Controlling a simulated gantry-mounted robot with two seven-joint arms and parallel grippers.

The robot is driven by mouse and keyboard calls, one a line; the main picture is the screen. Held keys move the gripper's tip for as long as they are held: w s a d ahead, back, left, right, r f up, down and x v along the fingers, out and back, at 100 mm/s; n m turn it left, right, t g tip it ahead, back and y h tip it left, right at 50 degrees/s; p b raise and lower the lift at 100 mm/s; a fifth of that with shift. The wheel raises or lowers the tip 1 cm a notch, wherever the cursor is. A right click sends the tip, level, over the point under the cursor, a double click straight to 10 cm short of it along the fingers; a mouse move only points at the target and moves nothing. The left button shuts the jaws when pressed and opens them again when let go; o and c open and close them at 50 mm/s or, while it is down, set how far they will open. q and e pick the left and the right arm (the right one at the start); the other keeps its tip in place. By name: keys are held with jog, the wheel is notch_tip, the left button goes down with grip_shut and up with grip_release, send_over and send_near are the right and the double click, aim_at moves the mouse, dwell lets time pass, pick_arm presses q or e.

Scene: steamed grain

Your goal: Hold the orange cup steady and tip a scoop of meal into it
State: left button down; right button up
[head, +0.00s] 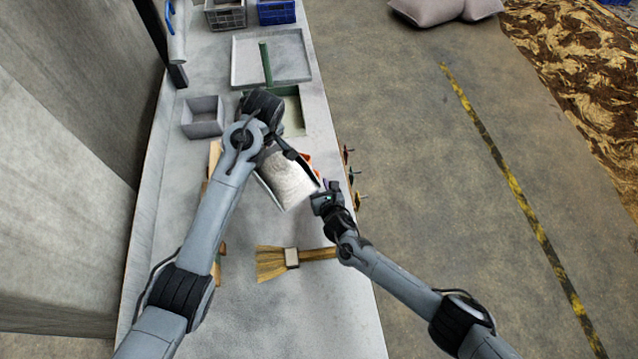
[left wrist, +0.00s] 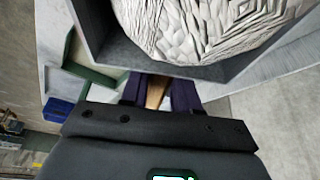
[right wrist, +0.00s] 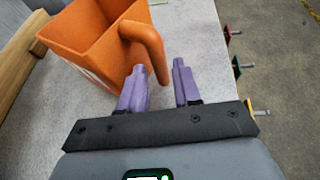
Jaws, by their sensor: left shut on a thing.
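The orange cup (right wrist: 90,40) stands on the table, its handle (right wrist: 147,45) towards my right gripper. In the head view only slivers of the cup (head: 306,157) show behind the scoop. My right gripper (right wrist: 160,85) is open, its purple fingers either side of the handle's lower end; contact cannot be told. It also shows in the head view (head: 329,188). My left gripper (left wrist: 158,92) is shut on the scoop's wooden handle (left wrist: 155,93). The dark grey scoop (left wrist: 185,68) is heaped with pale meal (left wrist: 200,25). In the head view, the meal (head: 287,178) appears over the cup.
A straw brush (head: 270,262) lies on the table (head: 290,325) in front. A grey bin (head: 203,118), a green-edged container (head: 293,112) and a shallow tray (head: 240,62) are further back. Crates (head: 276,12) stand at the far end. Small hooks (head: 351,176) line the right edge.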

jog(key=shift+w+a+f, duration=0.15)
jog(key=shift+w+f, duration=0.15)
jog(key=shift+w, duration=0.35)
grip_shut()
dwell(1.0)
